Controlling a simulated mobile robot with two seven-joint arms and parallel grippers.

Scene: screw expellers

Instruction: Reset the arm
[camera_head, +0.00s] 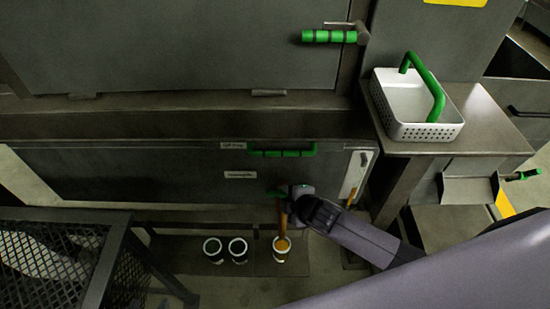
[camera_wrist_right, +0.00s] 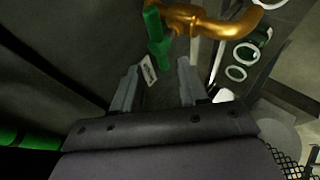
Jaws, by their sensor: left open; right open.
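My right arm comes in from the right in the head view. Its gripper (camera_head: 298,201) is beside a brass spout (camera_head: 283,220) with a green valve handle (camera_head: 275,192) on the front of the machine. In the right wrist view the two fingers of the gripper (camera_wrist_right: 157,88) stand apart with nothing between them. The green handle (camera_wrist_right: 155,35) and brass spout (camera_wrist_right: 205,22) are just beyond the fingertips, and I see no contact. My left gripper is not in view.
A white basket (camera_head: 388,118) with a green handle sits on the right ledge. A mesh bin (camera_head: 117,262) stands at lower left.

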